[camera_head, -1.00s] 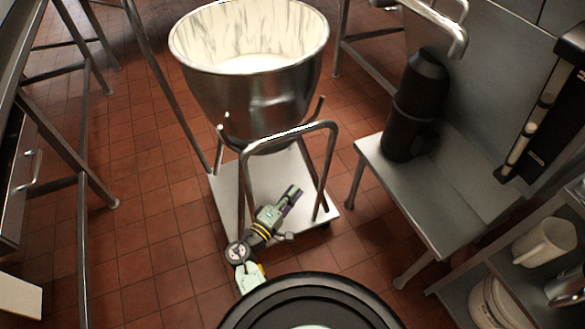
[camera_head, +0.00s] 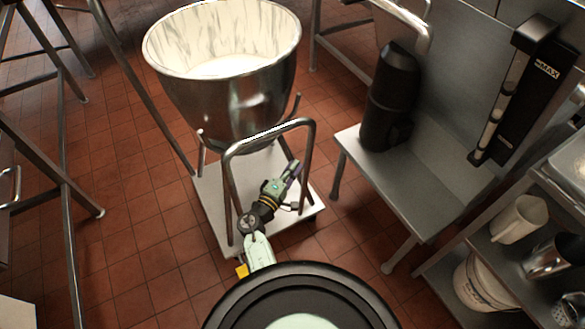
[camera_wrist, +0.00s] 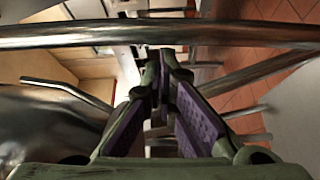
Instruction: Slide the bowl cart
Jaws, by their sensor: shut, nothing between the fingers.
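The bowl cart has a pale flat base (camera_head: 215,190) and a bent metal tube handle (camera_head: 268,132) on its near side. A large steel bowl (camera_head: 240,105), white and streaked inside, sits upright on it. My gripper (camera_head: 294,166) is shut and empty. In the head view it appears within the handle's arch, above the base and toward the right upright; contact cannot be told. In the wrist view, the purple-padded fingers of my gripper (camera_wrist: 163,62) meet below a metal bar (camera_wrist: 100,36) crossing the picture, with the dark bowl side (camera_wrist: 45,120) at left.
A steel bench (camera_head: 410,195) with a black canister (camera_head: 388,100) stands close on the cart's right. Shelves with a white jug (camera_head: 518,220) and a bucket (camera_head: 480,285) are at the lower right. Metal table legs (camera_head: 70,195) stand at left. Tiled floor (camera_head: 130,215) is open left of the cart.

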